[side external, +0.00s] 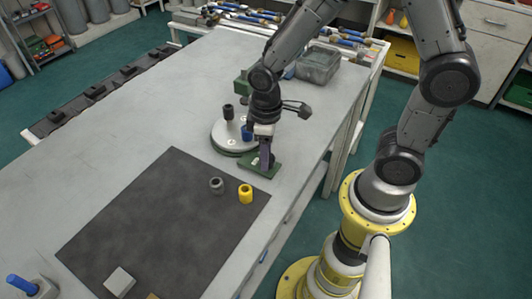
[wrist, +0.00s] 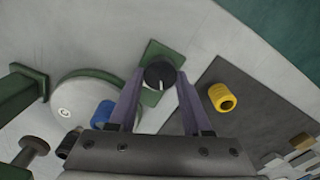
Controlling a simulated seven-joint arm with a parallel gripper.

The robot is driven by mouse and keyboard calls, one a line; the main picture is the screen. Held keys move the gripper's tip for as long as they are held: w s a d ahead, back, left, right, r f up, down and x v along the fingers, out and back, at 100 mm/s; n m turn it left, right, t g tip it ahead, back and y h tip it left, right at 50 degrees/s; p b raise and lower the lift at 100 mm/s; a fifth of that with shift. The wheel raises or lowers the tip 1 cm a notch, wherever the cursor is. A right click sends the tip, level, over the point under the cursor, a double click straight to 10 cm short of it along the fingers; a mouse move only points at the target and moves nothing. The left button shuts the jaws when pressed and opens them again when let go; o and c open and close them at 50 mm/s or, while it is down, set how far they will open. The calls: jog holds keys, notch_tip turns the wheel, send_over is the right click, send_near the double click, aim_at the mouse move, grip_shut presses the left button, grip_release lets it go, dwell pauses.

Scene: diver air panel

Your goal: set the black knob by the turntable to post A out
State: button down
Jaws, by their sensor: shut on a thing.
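The black knob (wrist: 160,75) sits on a small green base plate (wrist: 155,50) and has a pale pointer line on its top. In the wrist view my gripper (wrist: 160,82) has its two purple fingers around the knob, one on each side, and is shut on it. In the side external view my gripper (side external: 265,160) reaches down over the green plate (side external: 260,166), and the knob is hidden behind the fingers. The round white turntable (wrist: 85,108) stands beside the plate and carries a blue piece (wrist: 105,113). I cannot read any post letters by the knob.
A dark post (side external: 228,112) stands on the turntable.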

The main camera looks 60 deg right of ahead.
jog(key=m, duration=0.6)
jog(key=shift+d+m, duration=0.1)
jog(key=shift+m, duration=0.2)
dwell(0.5)
jog(key=shift+c, duration=1.7)
grip_release()
jog(key=shift+r, duration=0.1)
notch_tip(320, 180, up, 14)
